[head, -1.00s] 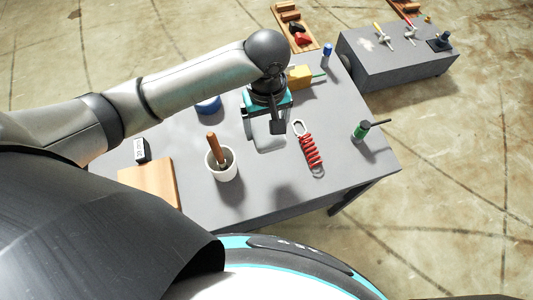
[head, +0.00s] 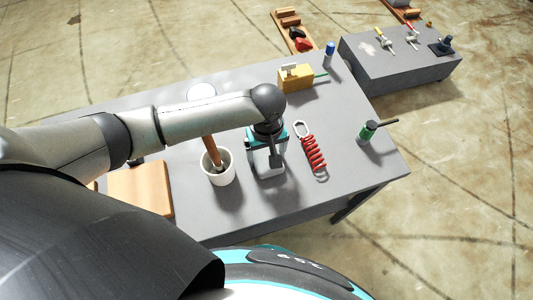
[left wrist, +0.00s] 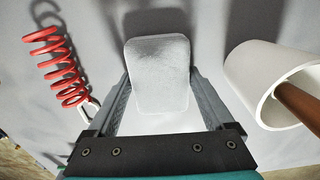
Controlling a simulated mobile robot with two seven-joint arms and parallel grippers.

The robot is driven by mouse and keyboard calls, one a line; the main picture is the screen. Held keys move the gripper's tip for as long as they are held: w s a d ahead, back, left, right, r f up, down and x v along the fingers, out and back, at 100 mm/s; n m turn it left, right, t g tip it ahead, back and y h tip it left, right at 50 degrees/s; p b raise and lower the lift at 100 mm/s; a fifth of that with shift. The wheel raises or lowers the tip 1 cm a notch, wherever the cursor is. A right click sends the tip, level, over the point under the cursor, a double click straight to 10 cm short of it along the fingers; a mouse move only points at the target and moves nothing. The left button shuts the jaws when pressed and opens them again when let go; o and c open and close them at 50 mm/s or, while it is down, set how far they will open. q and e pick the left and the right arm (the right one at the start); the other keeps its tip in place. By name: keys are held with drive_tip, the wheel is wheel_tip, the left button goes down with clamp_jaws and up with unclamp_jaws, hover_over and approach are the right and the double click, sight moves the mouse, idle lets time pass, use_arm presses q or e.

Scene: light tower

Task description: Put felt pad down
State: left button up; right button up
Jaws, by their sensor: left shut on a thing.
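My left gripper (head: 267,172) is over the grey table, between the white cup and the red coiled cord. In the left wrist view its two fingers (left wrist: 157,105) are shut on the felt pad (left wrist: 160,72), a light grey rounded block. The pad lies flat between the fingers, with a dark shadow on the table beyond it. In the head view the gripper mostly hides the pad. I cannot tell whether the pad touches the table. My right gripper is not in view.
The white cup (head: 221,175) with a wooden handle in it stands close on the left. The red coiled cord (head: 313,153) lies close on the right. The table's front middle is bare.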

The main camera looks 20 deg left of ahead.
sight(266, 155)
use_arm(q)
drive_tip(key=o, duration=0.9)
drive_tip(key=shift+f, duration=0.1)
wheel_tip(266, 155, up, 12)
drive_tip(key=p, duration=0.4)
